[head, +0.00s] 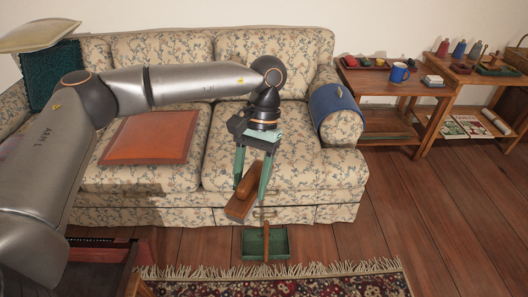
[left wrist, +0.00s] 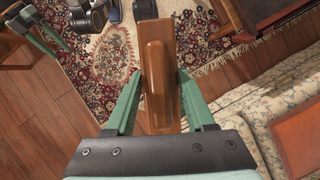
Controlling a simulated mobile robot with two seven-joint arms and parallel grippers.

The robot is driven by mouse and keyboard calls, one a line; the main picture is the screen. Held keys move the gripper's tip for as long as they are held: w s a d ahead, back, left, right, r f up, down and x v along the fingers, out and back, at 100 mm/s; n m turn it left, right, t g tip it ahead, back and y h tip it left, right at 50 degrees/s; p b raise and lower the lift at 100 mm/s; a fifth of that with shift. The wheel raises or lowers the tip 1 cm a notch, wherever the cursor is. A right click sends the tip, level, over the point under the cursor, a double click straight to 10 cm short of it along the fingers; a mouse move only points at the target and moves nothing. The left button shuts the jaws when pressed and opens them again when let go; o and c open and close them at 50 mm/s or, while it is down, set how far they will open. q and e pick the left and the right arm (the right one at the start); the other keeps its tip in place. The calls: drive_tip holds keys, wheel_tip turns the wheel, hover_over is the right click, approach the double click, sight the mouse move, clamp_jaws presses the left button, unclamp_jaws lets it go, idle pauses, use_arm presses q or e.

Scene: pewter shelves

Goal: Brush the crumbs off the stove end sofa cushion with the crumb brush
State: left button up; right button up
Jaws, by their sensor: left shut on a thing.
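My left gripper (head: 250,194) is shut on the crumb brush (head: 242,192), a brown wooden block, in front of the sofa's front edge. In the left wrist view the crumb brush (left wrist: 160,75) sits between the green fingers; its bristles are not clear. The sofa has a left seat cushion (head: 180,118) and a right seat cushion (head: 310,165), both floral. No stove is in view, so I cannot tell which is the stove end. I cannot make out crumbs. Green fingers, apparently my right gripper (left wrist: 38,38), show at the upper left of the left wrist view.
A green tray (head: 279,244) with a wooden bar lies on the floor before the sofa, near a fringed rug (head: 300,285). An orange-red pad (head: 150,137) lies on the left cushion. A blue cloth (head: 333,104) covers the right armrest. Side tables (head: 385,132) stand right.

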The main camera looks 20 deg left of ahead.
use_arm(q)
drive_tip(key=o, duration=0.7)
drive_tip(key=c, duration=0.7)
drive_tip(key=shift+s+d, duration=0.1)
